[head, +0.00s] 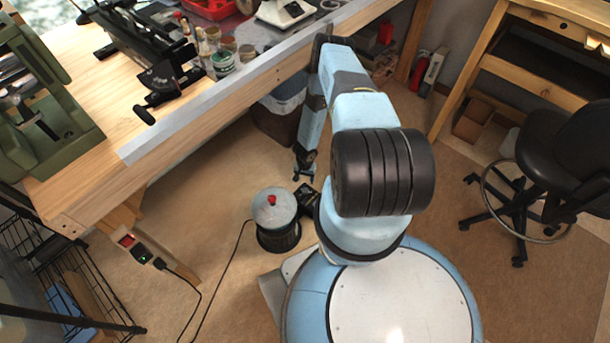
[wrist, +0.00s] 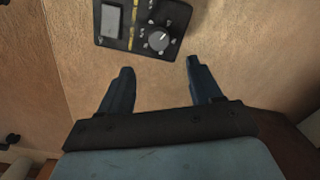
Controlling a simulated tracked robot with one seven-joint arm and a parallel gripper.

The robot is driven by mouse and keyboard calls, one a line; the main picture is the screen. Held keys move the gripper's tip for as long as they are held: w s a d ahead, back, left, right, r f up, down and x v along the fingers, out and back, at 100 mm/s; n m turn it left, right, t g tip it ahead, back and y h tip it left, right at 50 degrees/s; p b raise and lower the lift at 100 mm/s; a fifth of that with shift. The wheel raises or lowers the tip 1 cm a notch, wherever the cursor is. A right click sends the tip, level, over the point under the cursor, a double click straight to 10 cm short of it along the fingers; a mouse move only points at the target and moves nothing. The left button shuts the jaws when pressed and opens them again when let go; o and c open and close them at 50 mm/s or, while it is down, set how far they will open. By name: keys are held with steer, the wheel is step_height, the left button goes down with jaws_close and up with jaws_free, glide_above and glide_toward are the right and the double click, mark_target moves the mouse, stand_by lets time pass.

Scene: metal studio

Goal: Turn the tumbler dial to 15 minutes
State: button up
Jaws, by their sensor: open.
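The tumbler (head: 276,210) stands on the floor left of my base, a round machine with a grey top, a red knob and a dark lower body. Its black control panel (head: 307,198) juts out on the right side. In the wrist view the panel (wrist: 117,33) carries a pale rectangular switch and a round grey dial (wrist: 160,38) with markings around it. The marking numbers and exact dial setting are too small to read. My gripper (head: 303,178) points down near the panel. In the wrist view my gripper (wrist: 160,66) is open and empty, its fingertips apart from the dial.
The wooden workbench (head: 205,118) overhangs at the left, with a dark bin (head: 277,122) under it. A black power cord (head: 222,282) runs over the floor from the tumbler to a socket box. A stool (head: 530,165) stands right. Open floor lies around the tumbler.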

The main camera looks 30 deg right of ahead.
steer(key=shift+r, duration=1.3)
steer(key=shift+s, duration=0.1)
